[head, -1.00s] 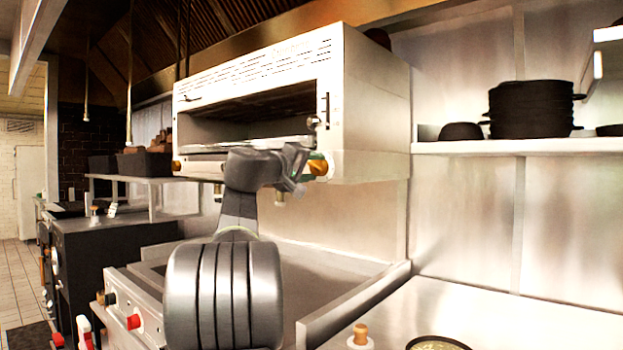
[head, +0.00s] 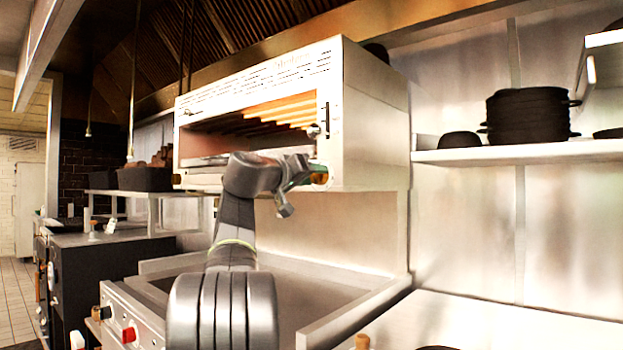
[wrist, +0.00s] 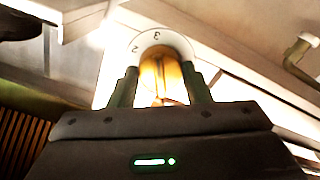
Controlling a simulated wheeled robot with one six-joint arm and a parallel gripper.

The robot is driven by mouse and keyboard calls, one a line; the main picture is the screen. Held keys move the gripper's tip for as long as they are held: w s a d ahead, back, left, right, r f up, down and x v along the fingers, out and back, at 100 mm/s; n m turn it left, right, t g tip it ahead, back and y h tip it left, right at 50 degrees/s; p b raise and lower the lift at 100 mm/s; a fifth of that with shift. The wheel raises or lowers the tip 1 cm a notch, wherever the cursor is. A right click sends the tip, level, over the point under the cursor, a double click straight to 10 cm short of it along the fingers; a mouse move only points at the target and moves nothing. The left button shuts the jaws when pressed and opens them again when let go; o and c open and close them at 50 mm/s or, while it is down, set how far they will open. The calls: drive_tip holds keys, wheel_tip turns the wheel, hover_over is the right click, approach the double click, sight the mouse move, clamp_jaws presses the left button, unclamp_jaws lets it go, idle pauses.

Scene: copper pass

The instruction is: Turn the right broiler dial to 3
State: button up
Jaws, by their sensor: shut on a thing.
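The broiler (head: 372,125) is a white metal box on the back wall in the head view, with an orange glow in its open front. Its right dial is a brass knob (wrist: 158,72) on a pale round plate (wrist: 172,40) marked 2 and 3. In the wrist view the 3 is near the plate's top and the 2 is to its left. My gripper (wrist: 160,84) is shut on the knob, one finger on each side. In the head view my gripper (head: 300,176) is at the broiler's lower right front corner, largely covering the dial. I cannot read the exact setting.
A shelf (head: 500,153) with dark stacked pots (head: 528,115) is to the right. Below the broiler is a steel counter (head: 330,285) with a raised edge and a red knob (head: 129,335) on its front. The space between counter and broiler is mostly clear.

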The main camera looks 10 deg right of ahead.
drive_tip(key=shift+f, duration=0.1)
drive_tip(key=o, duration=1)
drive_tip(key=v, duration=1.3)
drive_tip(key=shift+s+a+b, duration=0.2)
drive_tip(key=shift+a+b, duration=0.05)
drive_tip(key=shift+b, duration=0.05)
drive_tip(key=x, duration=1.3)
drive_tip(key=shift+w+d+p, duration=0.25)
drive_tip(key=shift+d+p, duration=0.05)
drive_tip(key=shift+p, duration=0.05)
